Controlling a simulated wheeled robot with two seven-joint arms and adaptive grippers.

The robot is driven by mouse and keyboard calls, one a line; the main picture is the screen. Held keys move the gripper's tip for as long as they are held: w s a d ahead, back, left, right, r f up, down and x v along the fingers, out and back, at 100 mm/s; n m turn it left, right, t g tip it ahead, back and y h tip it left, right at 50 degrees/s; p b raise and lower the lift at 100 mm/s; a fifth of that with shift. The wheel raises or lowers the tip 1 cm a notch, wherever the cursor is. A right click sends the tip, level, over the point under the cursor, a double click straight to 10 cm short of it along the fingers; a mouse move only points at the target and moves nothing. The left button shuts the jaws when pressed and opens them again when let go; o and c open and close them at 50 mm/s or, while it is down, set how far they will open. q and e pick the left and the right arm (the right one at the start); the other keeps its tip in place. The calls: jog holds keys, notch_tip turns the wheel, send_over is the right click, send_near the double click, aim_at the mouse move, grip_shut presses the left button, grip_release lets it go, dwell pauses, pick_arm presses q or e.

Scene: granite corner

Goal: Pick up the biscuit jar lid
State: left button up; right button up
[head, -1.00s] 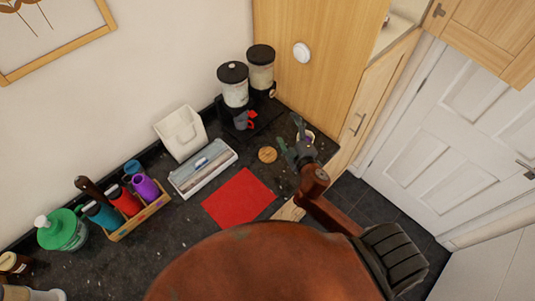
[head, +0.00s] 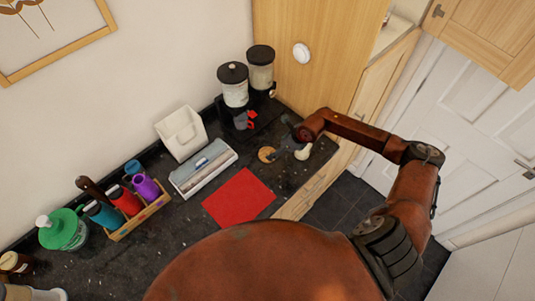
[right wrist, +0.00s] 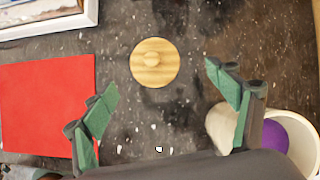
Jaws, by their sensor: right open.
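The biscuit jar lid is a round wooden disc with a small knob. It lies on the dark granite counter in the right wrist view (right wrist: 154,62), and its left part shows in the head view (head: 265,154). My right gripper (right wrist: 160,88) is open and empty, its green-padded fingers spread wide. In the wrist view the lid lies between the lines of the two fingers, a little beyond their tips and not touched. In the head view my right gripper (head: 283,146) is above the counter at the lid, partly hidden by its own wrist. My left gripper is not in view.
A white pot (right wrist: 302,135) with something purple inside stands close to the right finger. A red mat (head: 238,198) lies left of the lid.

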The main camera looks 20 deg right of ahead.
aim_at(268, 151)
jog(key=w+a+f, duration=0.1)
jog(key=w+a+f+p, duration=0.1)
jog(key=f, duration=0.1)
jog(key=w+a+f+p, duration=0.1)
jog(key=shift+f, duration=0.35)
jog(key=shift+w+f, duration=0.25)
jog(key=shift+f, duration=0.3)
jog(key=shift+c, duration=0.4)
jog(key=shift+a, duration=0.1)
jog(key=c, duration=1.2)
